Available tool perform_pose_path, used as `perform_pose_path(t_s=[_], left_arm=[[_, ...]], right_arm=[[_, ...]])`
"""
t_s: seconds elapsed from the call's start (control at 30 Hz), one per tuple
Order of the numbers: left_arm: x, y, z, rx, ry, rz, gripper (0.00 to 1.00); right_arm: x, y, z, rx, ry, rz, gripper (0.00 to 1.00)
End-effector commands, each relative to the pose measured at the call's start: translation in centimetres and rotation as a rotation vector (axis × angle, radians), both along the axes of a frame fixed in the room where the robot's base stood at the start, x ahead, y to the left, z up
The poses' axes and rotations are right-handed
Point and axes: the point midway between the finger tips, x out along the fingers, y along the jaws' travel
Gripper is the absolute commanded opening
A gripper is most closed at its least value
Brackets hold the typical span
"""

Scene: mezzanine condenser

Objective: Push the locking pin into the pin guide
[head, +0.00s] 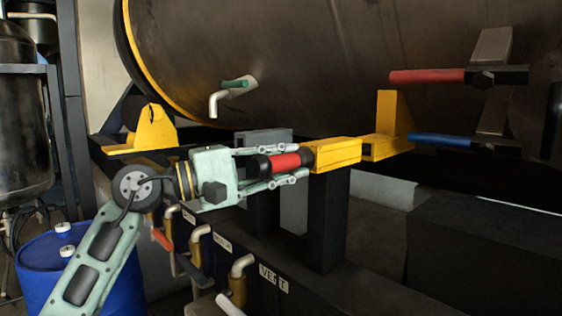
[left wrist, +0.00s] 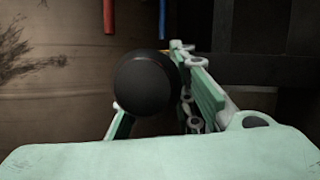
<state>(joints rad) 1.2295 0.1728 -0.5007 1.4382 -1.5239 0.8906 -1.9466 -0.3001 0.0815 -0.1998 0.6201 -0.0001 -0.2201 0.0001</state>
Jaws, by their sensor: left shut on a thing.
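The locking pin (head: 285,162) has a red grip between black ends and lies roughly level. My left gripper (head: 300,160) is shut on it, with fingers above and below the red grip. In the left wrist view the pin's round black end (left wrist: 147,83) sits between the fingers and hides the rest of the pin. The pin guide (head: 336,154) is a yellow block on a dark post, just right of the pin. The pin's black front end is at the guide's left face; I cannot tell how far its tip is inside. My right gripper is not in view.
A yellow bracket (head: 390,130) stands right of the guide. A red handle (head: 428,76) and a blue handle (head: 440,140) stick out at the right. The large tank (head: 330,60) is behind. Valves with elbow pipes (head: 240,265) and a blue drum (head: 40,255) are lower left.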

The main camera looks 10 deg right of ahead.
Motion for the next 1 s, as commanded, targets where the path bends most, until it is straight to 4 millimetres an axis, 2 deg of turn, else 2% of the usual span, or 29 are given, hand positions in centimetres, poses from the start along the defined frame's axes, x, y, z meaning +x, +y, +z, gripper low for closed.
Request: perform_pose_path(t_s=[0.43, 0.47, 0.7, 1.0], left_arm=[[-0.02, 0.01, 0.15, -0.003, -0.002, 0.0, 0.0], [-0.02, 0.01, 0.14, -0.003, -0.002, 0.0, 0.23], [-0.02, 0.0, 0.06, -0.001, 0.0, 0.0, 0.44], [0.05, 0.03, -0.28, 0.004, 0.003, 0.0, 0.45]], right_arm=[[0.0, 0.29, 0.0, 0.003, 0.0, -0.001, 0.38], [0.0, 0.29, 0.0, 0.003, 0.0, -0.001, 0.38], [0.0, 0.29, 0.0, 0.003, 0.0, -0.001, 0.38], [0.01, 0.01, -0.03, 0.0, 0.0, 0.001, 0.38]])
